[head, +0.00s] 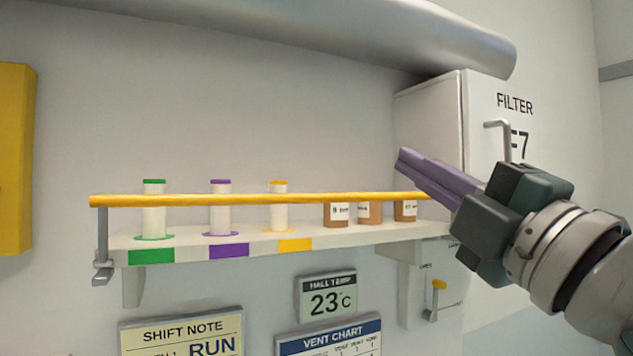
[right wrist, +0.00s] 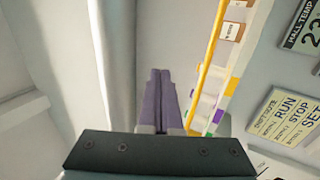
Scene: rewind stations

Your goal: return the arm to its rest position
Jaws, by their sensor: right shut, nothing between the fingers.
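My right gripper (head: 402,160) comes in from the right in the head view, its purple fingers pointing up and left. The fingers are shut together with nothing between them, and the right wrist view shows them (right wrist: 160,75) side by side. In the head view the fingers overlap the right end of the yellow rail (head: 250,200) and the front of the white filter cabinet (head: 428,125). I cannot tell whether they touch either. My left gripper is not in view.
A large pipe (head: 330,30) runs above. Signs and a small lever (head: 435,300) are below.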

